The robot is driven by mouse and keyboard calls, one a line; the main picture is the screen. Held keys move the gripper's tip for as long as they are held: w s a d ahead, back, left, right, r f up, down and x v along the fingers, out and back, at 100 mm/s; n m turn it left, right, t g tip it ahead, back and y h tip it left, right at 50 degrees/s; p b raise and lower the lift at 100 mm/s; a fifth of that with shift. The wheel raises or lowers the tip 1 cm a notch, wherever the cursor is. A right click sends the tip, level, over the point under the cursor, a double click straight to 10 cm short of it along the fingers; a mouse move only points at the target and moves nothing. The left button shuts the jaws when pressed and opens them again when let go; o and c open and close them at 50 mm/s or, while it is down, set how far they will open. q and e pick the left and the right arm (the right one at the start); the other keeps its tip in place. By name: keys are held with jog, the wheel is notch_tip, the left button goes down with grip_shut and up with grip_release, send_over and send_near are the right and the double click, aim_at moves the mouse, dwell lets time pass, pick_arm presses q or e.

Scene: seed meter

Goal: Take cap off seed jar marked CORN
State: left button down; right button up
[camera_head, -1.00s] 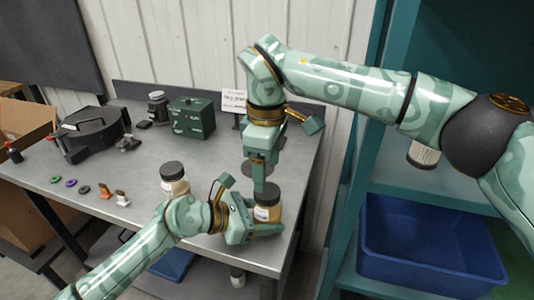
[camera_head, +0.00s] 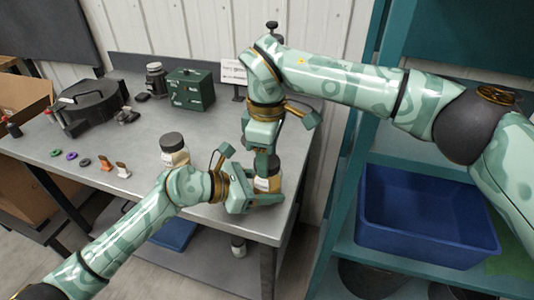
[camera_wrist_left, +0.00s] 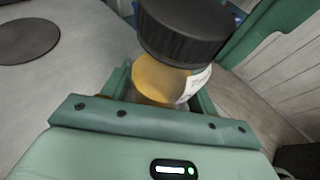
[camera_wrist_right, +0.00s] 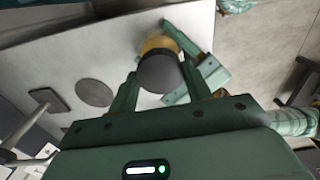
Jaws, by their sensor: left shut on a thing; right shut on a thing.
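A seed jar (camera_head: 266,184) with tan contents stands at the table's right front corner. It also shows in the left wrist view (camera_wrist_left: 160,80), with a black cap (camera_wrist_left: 185,32) above its body. My left gripper (camera_head: 262,199) is shut around the jar's body, low down. My right gripper (camera_head: 265,165) comes down from above and is shut on the cap, which shows between its fingers in the right wrist view (camera_wrist_right: 160,73). The label's lettering is unreadable. I cannot tell whether the cap is loose from the jar.
Another capped jar (camera_head: 174,152) stands close to my left wrist. A blue bin (camera_head: 425,225) sits on the teal shelf at right.

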jog(key=n, duration=0.4)
jog(key=shift+n, duration=0.4)
jog(key=n, duration=0.3)
jog(key=shift+w+r+n, duration=0.1)
jog(key=shift+n, duration=0.2)
jog(key=n, duration=1.2)
jog(key=shift+n, duration=0.4)
jog(key=n, duration=0.6)
jog(key=shift+n, duration=0.3)
pick_arm(q)
jog(key=shift+d, duration=0.1)
pick_arm(e)
jog(key=n, duration=1.4)
jog(key=shift+n, duration=0.4)
